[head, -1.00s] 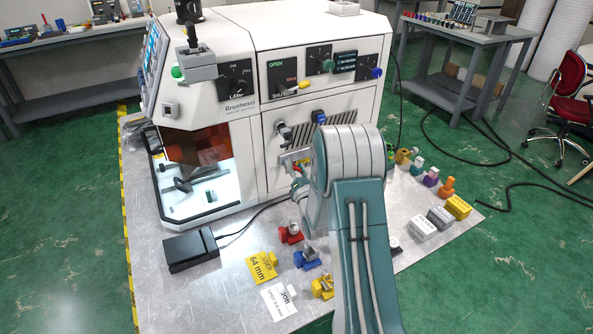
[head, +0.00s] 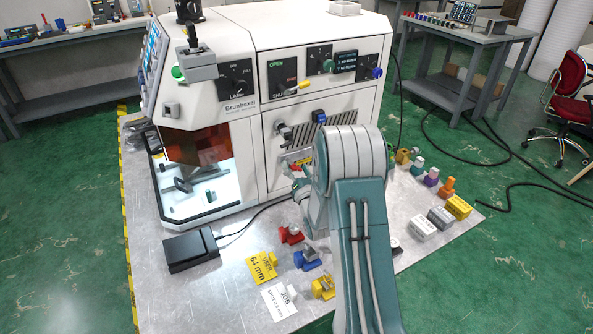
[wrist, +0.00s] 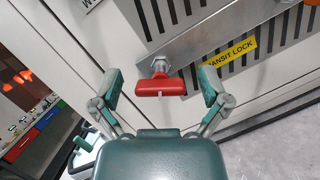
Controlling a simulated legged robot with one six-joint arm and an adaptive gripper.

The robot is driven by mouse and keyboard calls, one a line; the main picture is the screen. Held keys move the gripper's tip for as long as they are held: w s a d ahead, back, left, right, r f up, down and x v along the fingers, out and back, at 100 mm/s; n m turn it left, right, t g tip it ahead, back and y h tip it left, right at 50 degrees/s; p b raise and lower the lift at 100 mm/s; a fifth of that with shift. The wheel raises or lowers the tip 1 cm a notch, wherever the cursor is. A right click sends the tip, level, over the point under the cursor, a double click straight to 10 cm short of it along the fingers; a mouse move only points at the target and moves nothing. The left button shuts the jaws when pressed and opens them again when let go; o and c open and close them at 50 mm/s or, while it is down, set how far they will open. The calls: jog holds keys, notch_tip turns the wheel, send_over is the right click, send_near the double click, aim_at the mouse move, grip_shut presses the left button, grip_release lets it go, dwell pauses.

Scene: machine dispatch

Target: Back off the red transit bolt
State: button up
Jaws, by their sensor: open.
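The red transit bolt (wrist: 160,87) shows in the wrist view as a red cross-handle on a metal hex shank, in front of a metal bracket. A yellow TRANSIT LOCK label (wrist: 230,52) is to its right. My gripper (wrist: 160,76) is open, with one finger on each side of the red handle and a visible gap on both sides.
The metal bracket (wrist: 205,38) and slotted vents lie close behind the bolt.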

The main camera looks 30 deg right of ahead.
jog(key=s, duration=0.4)
dwell(0.3)
jog(key=shift+c, duration=0.2)
